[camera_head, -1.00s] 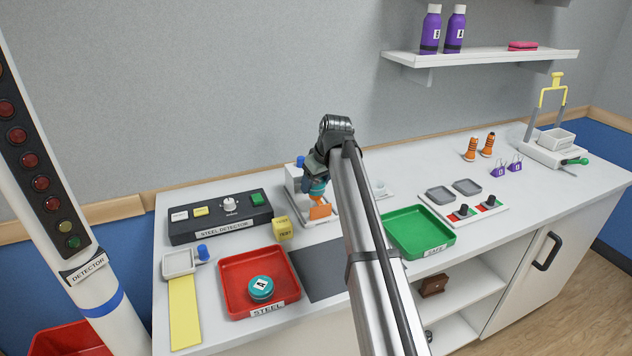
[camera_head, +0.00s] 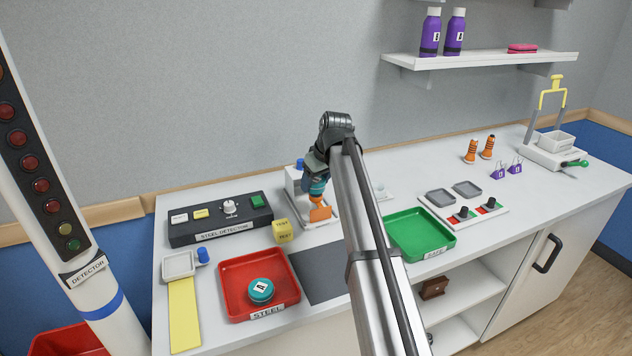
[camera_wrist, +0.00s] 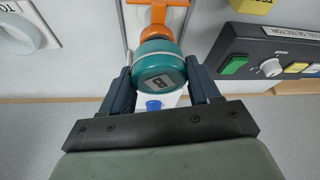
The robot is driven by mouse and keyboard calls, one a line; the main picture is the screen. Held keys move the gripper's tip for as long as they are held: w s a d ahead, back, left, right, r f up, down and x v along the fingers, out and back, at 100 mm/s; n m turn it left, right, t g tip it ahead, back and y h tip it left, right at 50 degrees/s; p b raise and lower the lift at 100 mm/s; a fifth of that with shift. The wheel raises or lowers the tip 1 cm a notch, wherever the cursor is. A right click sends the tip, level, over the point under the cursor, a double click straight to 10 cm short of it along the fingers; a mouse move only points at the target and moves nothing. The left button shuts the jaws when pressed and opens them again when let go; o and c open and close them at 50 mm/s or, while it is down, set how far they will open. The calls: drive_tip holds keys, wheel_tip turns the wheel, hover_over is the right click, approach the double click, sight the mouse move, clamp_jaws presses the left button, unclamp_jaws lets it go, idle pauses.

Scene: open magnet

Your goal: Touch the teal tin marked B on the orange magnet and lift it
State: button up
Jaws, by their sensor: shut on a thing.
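My gripper (camera_head: 316,180) is shut on the teal tin (camera_wrist: 158,60), with one finger on each side of it in the wrist view. The tin's dark-and-white label looks like a B, seen sideways. In the head view the tin (camera_head: 317,188) shows as a small teal patch, partly hidden by my gripper. The orange magnet (camera_wrist: 157,33) is right against the far side of the tin in the wrist view. In the head view the magnet (camera_head: 320,213) shows just below the tin. I cannot tell for sure whether they touch.
A second teal tin (camera_head: 260,289), marked A, lies in the red STEEL tray (camera_head: 231,306). The green SAFE tray (camera_head: 400,229) is empty. The steel detector (camera_head: 220,220) and a yellow TEST block (camera_head: 283,231) stand to the left. The dark grey mat (camera_head: 320,279) is clear.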

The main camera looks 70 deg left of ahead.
drive_tip(key=shift+r, duration=0.75)
idle(1.3)
drive_tip(key=shift+r, duration=3.05)
